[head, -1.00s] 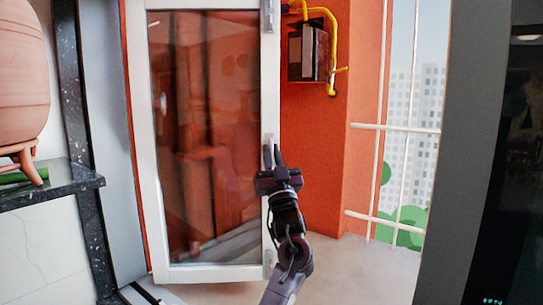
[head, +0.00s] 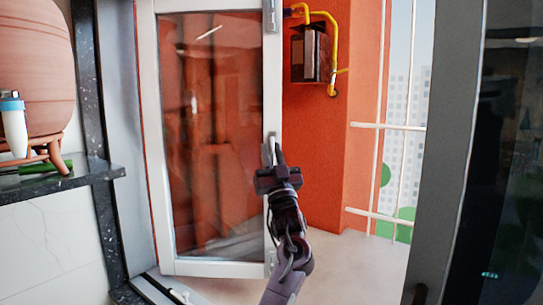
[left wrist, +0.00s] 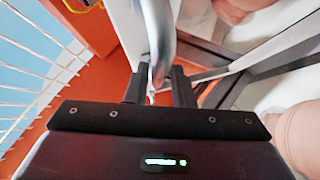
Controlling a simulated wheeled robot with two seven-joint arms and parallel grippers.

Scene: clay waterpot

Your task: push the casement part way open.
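The casement (head: 151,150) is a white-framed glass pane that stands swung out, open, in the middle of the head view. A pale upright handle (head: 272,125) runs along its right stile. My left gripper (head: 273,152) is at the lower part of this handle, fingers pointing up and away. In the left wrist view its two fingers (left wrist: 160,88) stand apart, with the grey-white handle (left wrist: 161,50) between their tips. A firm grip or contact does not show. My right gripper is not in view.
At left, a clay pot (head: 38,70) on a stand and a blue-white bottle (head: 13,125) are on a dark speckled ledge (head: 70,180). Behind the casement are an orange wall, a yellow pipe (head: 332,40) with a dark box (head: 309,52), and white railings (head: 385,126). A grey frame (head: 445,150) stands at right.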

